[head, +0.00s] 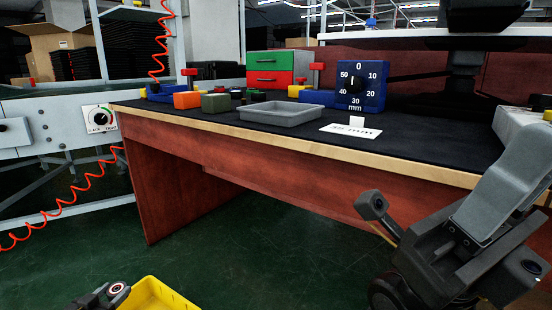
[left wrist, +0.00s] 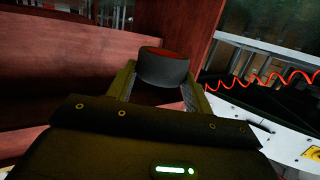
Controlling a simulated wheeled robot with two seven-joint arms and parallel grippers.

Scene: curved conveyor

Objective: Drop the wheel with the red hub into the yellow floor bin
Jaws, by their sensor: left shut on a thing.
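My left gripper (head: 108,293) is at the bottom left of the head view, shut on a dark wheel (head: 117,288). In the left wrist view, the wheel (left wrist: 163,68) sits between the two fingers of the gripper (left wrist: 160,88), and its red hub (left wrist: 165,53) shows on top. The yellow floor bin (head: 165,292) is cut off by the bottom edge of the head view. The gripper and wheel appear at the bin's left side; their height over it is unclear. My right arm (head: 460,255) is at the right; its fingers cannot be made out.
A red-sided workbench (head: 290,170) with a black top stands ahead. It bears a grey tray (head: 280,113), a blue dial block (head: 361,86), a label card (head: 350,131) and several coloured blocks. A red coiled hose (head: 75,190) hangs at the left. Green floor is clear under the bench.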

